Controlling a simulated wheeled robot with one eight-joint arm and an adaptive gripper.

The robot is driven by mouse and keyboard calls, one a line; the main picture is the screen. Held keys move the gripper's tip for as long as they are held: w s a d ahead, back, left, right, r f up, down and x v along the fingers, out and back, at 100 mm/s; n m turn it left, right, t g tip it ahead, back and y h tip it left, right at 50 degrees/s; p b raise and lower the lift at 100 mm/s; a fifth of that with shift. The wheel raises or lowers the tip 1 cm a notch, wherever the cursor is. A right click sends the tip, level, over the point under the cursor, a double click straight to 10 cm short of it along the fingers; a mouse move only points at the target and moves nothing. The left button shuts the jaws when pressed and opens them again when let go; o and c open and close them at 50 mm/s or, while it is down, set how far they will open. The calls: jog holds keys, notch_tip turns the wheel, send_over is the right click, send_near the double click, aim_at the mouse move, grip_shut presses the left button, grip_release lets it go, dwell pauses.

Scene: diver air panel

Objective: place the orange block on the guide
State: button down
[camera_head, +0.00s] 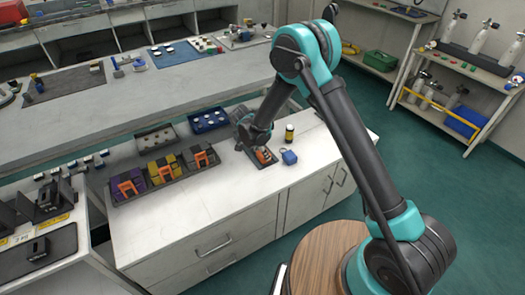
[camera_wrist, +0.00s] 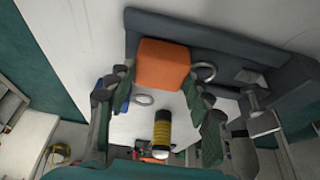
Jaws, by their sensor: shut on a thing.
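The orange block (camera_wrist: 163,66) is between the green-padded fingertips of my gripper (camera_wrist: 160,88) in the wrist view, and the gripper is shut on it. The block lies against the dark grey guide (camera_wrist: 215,40), a long bar with a raised end. Whether the block rests fully on the guide or is just above it I cannot tell. In the head view my gripper (camera_head: 258,147) is low over the white counter, with the orange block (camera_head: 266,155) at its tip. The dark guide (camera_head: 250,157) shows beneath, partly hidden by my gripper.
A tray of purple, yellow and grey units (camera_head: 165,174) is to the left. A blue crate (camera_head: 208,121) is behind. The counter's front left is clear.

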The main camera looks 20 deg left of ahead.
jog(key=c, duration=0.6)
grip_release()
jog(key=shift+f, duration=0.1)
jog(key=shift+c, duration=0.2)
jog(key=v, duration=1.2)
jog(key=w+d+r+n+y, duration=0.1)
jog(key=d+r, duration=0.2)
jog(key=d, duration=0.6)
jog(key=d+r+n, duration=0.2)
jog(key=d+r, duration=0.1)
jog(key=d, duration=0.6)
jog(key=w+d+r+n+y, duration=0.1)
jog(key=d+r, duration=0.3)
jog(key=d, duration=0.6)
jog(key=s+d+f+n+y, duration=0.1)
jog(key=s+d+n, duration=0.3)
jog(key=s+d, duration=1.3)
jog(key=d, duration=0.3)
jog(key=shift+s+d+f+t, duration=0.15)
jog(key=shift+d+f+t, duration=0.1)
jog(key=shift+d+t, duration=0.15)
